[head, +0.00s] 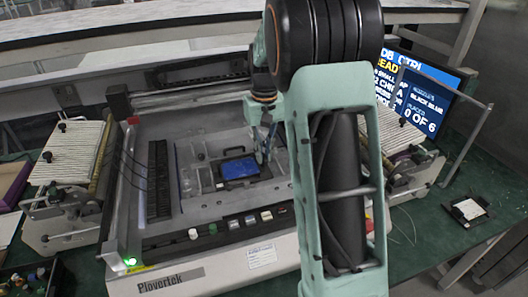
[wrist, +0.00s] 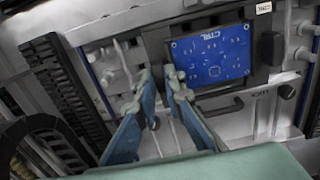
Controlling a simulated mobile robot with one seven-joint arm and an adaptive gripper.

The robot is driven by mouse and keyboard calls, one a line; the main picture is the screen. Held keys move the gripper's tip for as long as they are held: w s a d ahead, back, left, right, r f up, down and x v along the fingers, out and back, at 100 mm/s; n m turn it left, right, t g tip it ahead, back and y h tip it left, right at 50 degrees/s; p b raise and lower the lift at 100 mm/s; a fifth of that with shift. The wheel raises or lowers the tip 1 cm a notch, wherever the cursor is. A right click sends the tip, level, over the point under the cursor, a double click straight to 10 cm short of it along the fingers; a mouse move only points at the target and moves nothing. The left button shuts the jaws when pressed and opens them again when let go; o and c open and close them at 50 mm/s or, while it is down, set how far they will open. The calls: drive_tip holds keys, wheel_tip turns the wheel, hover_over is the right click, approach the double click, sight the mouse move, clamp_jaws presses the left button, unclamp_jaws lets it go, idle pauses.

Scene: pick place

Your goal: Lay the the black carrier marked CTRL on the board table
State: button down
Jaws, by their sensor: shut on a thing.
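The black carrier (head: 221,186) holds a blue circuit board (head: 238,168) marked CTRL. It lies flat over the grey board table (head: 200,203) inside the machine. In the wrist view the carrier (wrist: 154,43) is just beyond my fingers, with the blue board (wrist: 212,56) at upper centre and a small white CTRL tag at the top right. My gripper (head: 265,150) is at the carrier's right edge in the head view. In the wrist view my gripper (wrist: 158,72) is shut on the carrier's near edge. I cannot tell whether the carrier touches the table.
A black slotted rail (head: 158,180) runs along the table's left side. Buttons (head: 235,223) line the machine's front. Feeder racks stand on both sides. A monitor (head: 420,88) is at the right. A black-framed item with a white label (head: 468,209) lies on the green bench.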

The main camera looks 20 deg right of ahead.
drive_tip(key=shift+f, duration=0.1)
idle(0.3)
drive_tip(key=c, duration=1.9)
unclamp_jaws()
drive_tip(key=shift+c, duration=0.2)
drive_tip(key=shift+c, duration=0.2)
drive_tip(key=c, duration=0.3)
drive_tip(key=shift+r+p, duration=2.85)
drive_tip(key=shift+r, duration=0.75)
